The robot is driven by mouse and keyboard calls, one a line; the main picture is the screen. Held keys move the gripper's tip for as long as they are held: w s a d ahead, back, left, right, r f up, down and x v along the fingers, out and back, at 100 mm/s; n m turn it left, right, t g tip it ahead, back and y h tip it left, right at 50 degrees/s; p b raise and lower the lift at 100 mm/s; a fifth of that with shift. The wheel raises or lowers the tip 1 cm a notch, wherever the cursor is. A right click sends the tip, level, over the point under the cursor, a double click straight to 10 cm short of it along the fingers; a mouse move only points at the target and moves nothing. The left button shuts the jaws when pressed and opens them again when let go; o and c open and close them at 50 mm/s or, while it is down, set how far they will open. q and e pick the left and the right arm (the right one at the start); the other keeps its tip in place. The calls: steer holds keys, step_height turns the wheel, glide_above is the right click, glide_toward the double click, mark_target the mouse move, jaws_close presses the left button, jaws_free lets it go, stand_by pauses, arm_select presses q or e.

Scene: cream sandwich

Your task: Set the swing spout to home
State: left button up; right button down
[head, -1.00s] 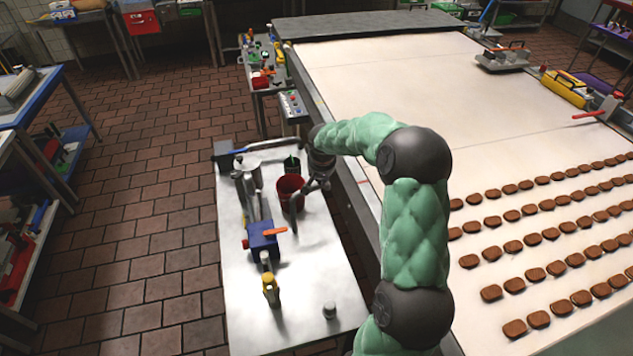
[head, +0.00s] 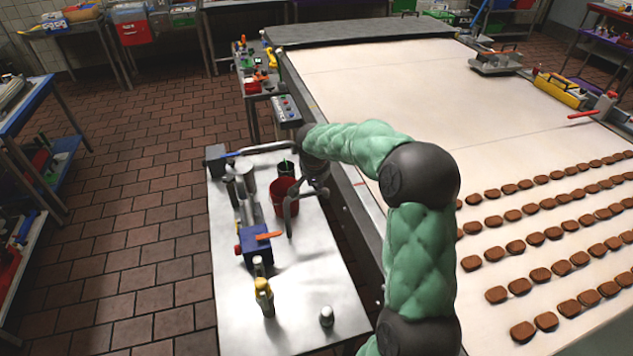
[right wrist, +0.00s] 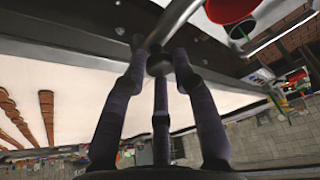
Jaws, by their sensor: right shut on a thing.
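The swing spout appears to be the bent grey metal tube (head: 288,215) over the steel table, beside the red bucket (head: 284,190). It runs down to the left of my right gripper (head: 319,188), which sits at the table's right edge beside the conveyor. In the right wrist view, my fingers (right wrist: 160,62) are closed around a dark round knob at the end of a grey metal bar (right wrist: 178,18). How the spout's far end is mounted is hard to see. My left gripper is not in view.
The steel table (head: 300,290) also holds a blue box with an orange handle (head: 268,236), a yellow-topped item (head: 264,290) and a small grey knob (head: 326,316). The cream conveyor (head: 400,90) with rows of brown biscuits lies to the right.

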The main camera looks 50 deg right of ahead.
steer(key=c, duration=1)
jaws_free()
steer(key=shift+r, duration=0.1)
steer(key=v, duration=1.2)
